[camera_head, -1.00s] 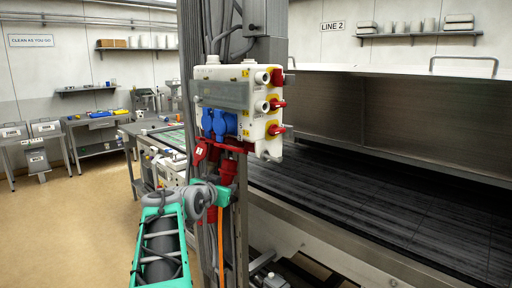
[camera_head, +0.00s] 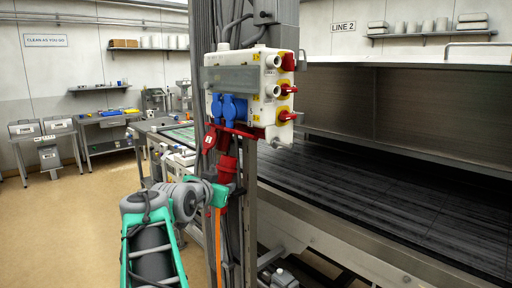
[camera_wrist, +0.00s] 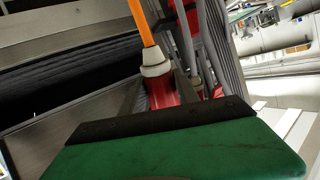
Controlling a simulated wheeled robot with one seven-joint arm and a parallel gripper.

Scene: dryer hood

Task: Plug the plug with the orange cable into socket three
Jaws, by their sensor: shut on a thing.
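A red plug (camera_head: 227,168) stands upright below the white socket box (camera_head: 243,80), with the orange cable (camera_head: 218,245) hanging from its lower end. My green gripper (camera_head: 220,194) is shut on the plug low on its body. In the wrist view the red plug (camera_wrist: 162,93), its pale collar and the orange cable (camera_wrist: 141,24) show beyond my gripper's green body. The plug's top is close beneath the red sockets (camera_head: 238,131) on the box's underside. I cannot tell whether it touches or enters one. Socket three's number is not readable.
Two blue sockets (camera_head: 228,107) are on the box front and red switches (camera_head: 288,89) on its right side. Grey cables and a metal post (camera_head: 249,220) stand close by the plug. A dark conveyor (camera_head: 380,200) lies to the right. Open floor (camera_head: 70,230) is at left.

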